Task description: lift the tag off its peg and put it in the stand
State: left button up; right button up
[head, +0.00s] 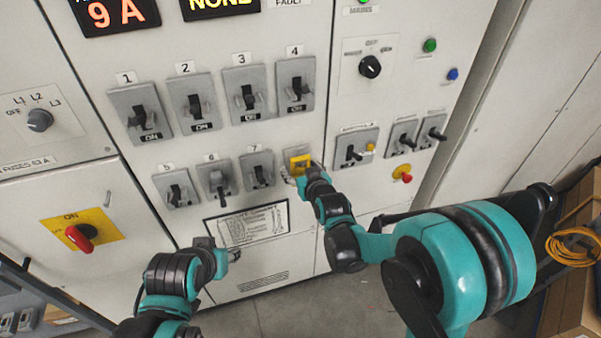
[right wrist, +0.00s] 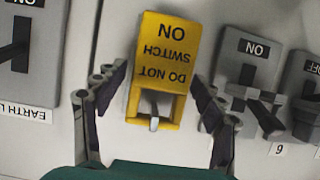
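The yellow tag (head: 299,163), lettered DO NOT SWITCH ON, is on the cabinet front at the right end of the lower switch row. In the right wrist view the tag (right wrist: 164,55) appears upside down, and a grey peg (right wrist: 153,110) shows in its opening. My right gripper (right wrist: 160,82) is open, with one finger on each side of the tag and visible gaps between; in the head view the gripper (head: 303,176) is at the tag's lower edge. My left gripper (head: 233,255) is low before the cabinet, its fingers unclear. I cannot make out a stand.
Switches stick out around the tag, including switch 7 (head: 258,170) to its left and a lever switch (head: 355,147) to its right. A framed diagram (head: 247,223) is below. A red knob (head: 402,174) sits further right. Clear floor (head: 295,305) lies before the cabinet.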

jog(key=c, duration=0.8)
jog(key=shift+r, duration=0.1)
jog(key=shift+c, duration=0.2)
jog(key=shift+r, duration=0.25)
jog(key=s+d+r+p, duration=0.1)
jog(key=s+d+p, duration=0.1)
jog(key=s, duration=0.6)
jog(key=s+d+r+p, duration=0.1)
jog(key=s+d, duration=0.2)
jog(key=s, duration=0.6)
jog(key=shift+d+r+p, duration=0.3)
jog(key=shift+p, duration=0.05)
